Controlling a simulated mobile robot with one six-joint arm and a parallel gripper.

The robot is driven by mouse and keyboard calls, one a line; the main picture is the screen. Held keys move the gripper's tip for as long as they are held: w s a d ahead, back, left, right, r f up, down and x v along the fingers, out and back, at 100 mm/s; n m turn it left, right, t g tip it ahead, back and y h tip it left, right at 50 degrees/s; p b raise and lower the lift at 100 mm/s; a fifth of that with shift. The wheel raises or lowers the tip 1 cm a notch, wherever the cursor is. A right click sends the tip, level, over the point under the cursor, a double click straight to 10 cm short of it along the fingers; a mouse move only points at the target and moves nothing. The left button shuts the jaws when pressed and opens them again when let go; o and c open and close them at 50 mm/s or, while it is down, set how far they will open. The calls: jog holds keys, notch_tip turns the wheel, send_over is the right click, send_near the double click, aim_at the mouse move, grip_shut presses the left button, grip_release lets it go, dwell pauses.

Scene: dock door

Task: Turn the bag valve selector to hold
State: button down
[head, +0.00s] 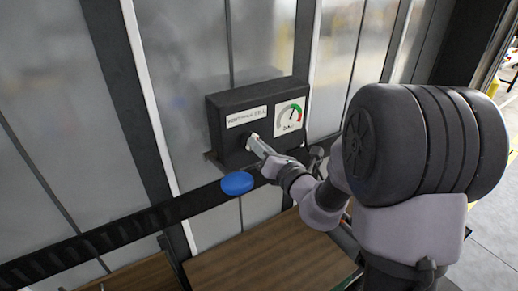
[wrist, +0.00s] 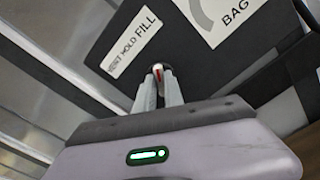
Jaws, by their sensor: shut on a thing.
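The black valve box (head: 228,125) is fixed at the wall panels, with a white label strip (head: 246,116) and a round gauge marked BAG (head: 289,117) on its face. In the wrist view the label strip (wrist: 131,42) reads VENT, HOLD, FILL. The valve selector (wrist: 158,69) is a small metallic piece with a red mark, just below the label. My gripper (wrist: 159,84) is shut on the selector; the fingers hide most of it. In the head view my gripper (head: 257,144) reaches the box face below the label. I cannot tell which word the selector points to.
A blue disc (head: 237,183) sits below the box, left of my gripper. A dark rail (head: 120,232) runs along the wall at that height. Brown wooden boards (head: 260,258) lie below. Open floor (head: 497,225) shows at the right.

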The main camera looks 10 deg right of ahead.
jog(key=shift+a+n+b, duration=0.1)
jog(key=shift+n+b, duration=1.75)
jog(key=shift+n, duration=1.25)
jog(key=shift+r, duration=0.1)
jog(key=c, duration=1.4)
grip_release()
jog(key=shift+c, duration=0.2)
jog(key=b+v, duration=0.9)
jog(key=v, duration=0.8)
jog(key=shift+s, duration=0.2)
